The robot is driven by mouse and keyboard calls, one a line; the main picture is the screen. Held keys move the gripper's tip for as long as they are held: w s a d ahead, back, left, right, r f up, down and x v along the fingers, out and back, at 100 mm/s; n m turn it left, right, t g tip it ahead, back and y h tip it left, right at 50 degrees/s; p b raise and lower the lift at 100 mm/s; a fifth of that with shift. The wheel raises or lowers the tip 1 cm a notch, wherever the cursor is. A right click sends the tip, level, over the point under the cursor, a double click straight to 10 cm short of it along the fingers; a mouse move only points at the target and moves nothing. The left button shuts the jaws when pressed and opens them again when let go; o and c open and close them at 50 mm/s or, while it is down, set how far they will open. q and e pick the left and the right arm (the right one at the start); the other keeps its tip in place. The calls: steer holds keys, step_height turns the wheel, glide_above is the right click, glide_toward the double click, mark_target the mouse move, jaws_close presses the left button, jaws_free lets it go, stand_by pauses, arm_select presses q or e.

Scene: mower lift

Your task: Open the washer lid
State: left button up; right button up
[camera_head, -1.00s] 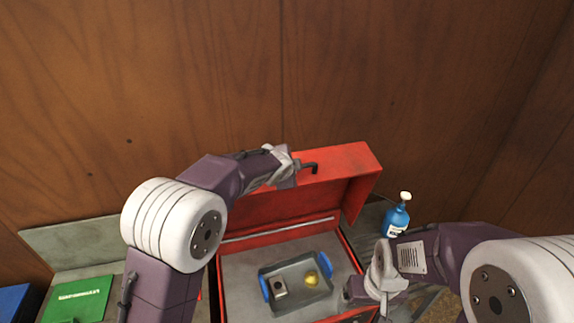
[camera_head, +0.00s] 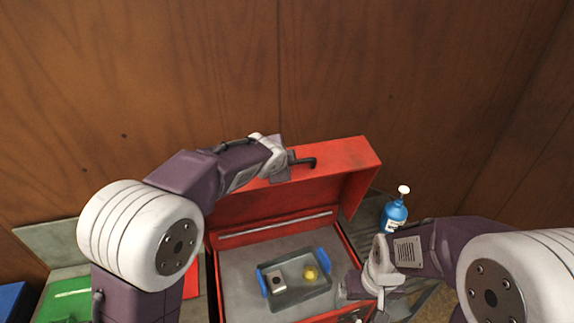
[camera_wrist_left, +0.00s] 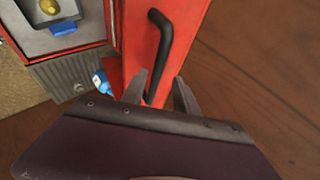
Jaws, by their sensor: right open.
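The washer is a red box with a grey basin (camera_head: 235,270). Its red lid (camera_head: 350,160) stands raised at the back, with a black bent handle (camera_head: 305,162) on its top face. My left gripper (camera_head: 286,165) is at the lid's upper left, close to the handle. In the left wrist view, the left gripper's fingers (camera_wrist_left: 160,92) are spread apart, with the handle (camera_wrist_left: 165,45) reaching down toward the gap between them. I cannot tell whether they touch it. My right gripper (camera_head: 345,288) is open by the basin's right side, partly hidden by its own wrist.
A grey tray (camera_head: 298,294) with blue handles sits in the basin, holding a yellow round thing (camera_head: 310,272) and a small pale block (camera_head: 278,282). A blue bottle (camera_head: 395,214) stands right of the washer. A green object (camera_head: 65,308) lies at left. A wooden wall (camera_head: 200,80) rises behind.

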arm_select(q)
steer(key=b+v, duration=0.1)
steer(key=v, duration=0.4)
steer(key=shift+s+a+r, duration=0.1)
steer(key=shift+s+r, duration=0.05)
steer(key=shift+s, duration=0.15)
steer(key=shift+w, duration=0.1)
steer(key=s+a+f+n+g+y+b, duration=0.1)
steer(key=s+a+f+n+g, duration=0.3)
steer(key=s+a+f+n, duration=0.7)
steer(key=s+a+f+n+g+y+b, duration=0.1)
steer(key=s+a+f+n+g, duration=0.2)
steer(key=s+a+f+n, duration=0.7)
steer(key=s+d+f+m+g+b, duration=0.1)
steer(key=s+d+f+m+b, duration=0.1)
steer(key=f+b, duration=0.8)
steer(key=s+d+f+m+b, duration=0.2)
steer(key=s+f+b, duration=0.1)
steer(key=f+b, duration=0.8)
step_height(320, 180, down, 5)
steer(key=shift+d+r+g, duration=0.1)
steer(key=shift+d+g, duration=0.2)
steer(key=shift+g, duration=0.1)
